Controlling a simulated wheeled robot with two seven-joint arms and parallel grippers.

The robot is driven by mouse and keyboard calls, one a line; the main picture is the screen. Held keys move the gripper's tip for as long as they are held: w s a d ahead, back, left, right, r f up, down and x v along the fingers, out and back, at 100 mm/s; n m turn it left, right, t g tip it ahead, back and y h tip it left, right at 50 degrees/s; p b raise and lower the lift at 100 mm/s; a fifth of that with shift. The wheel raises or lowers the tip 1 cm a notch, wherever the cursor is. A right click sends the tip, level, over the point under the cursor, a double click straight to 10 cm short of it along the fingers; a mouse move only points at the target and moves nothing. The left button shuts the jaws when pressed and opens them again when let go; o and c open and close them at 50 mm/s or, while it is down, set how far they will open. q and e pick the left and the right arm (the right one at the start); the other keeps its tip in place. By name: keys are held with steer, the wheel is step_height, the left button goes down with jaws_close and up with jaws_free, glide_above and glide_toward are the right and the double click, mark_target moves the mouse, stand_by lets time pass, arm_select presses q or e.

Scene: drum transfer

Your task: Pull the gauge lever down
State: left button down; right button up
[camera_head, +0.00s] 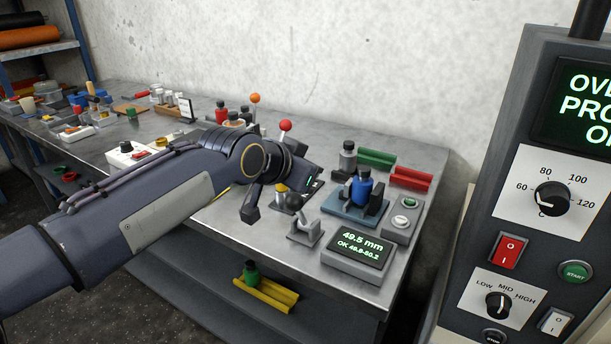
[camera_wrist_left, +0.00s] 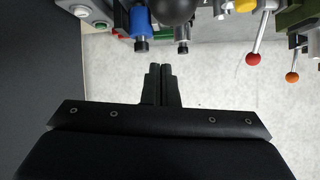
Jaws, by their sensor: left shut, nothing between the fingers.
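The gauge lever (camera_head: 306,230) has a grey bracket and a black ball knob (camera_head: 294,201). It stands at the front of the bench, left of the gauge display (camera_head: 359,248), which reads "49.5 mm OK". A large dark ball, seemingly this knob, shows at the top edge of the wrist view (camera_wrist_left: 174,8). A blue drum (camera_head: 362,186) sits in the blue-based gauge fixture (camera_head: 350,210) behind the display. My left gripper (camera_wrist_left: 159,70) is shut and empty, apart from the knob. In the head view its hand is just behind and above the lever; its fingertips are hard to make out there.
A red-knobbed lever (camera_head: 285,126) and an orange-knobbed lever (camera_head: 255,98) stand behind my arm. A button box (camera_head: 403,218) is right of the fixture. Green (camera_head: 376,157) and red (camera_head: 411,178) rails lie behind. A control cabinet (camera_head: 540,200) stands at the right.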

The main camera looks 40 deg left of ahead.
arm_select(q)
steer(key=v, duration=0.9)
steer(key=shift+r+p, duration=0.15)
steer(key=shift+p, duration=0.15)
steer(key=shift+s, duration=0.15)
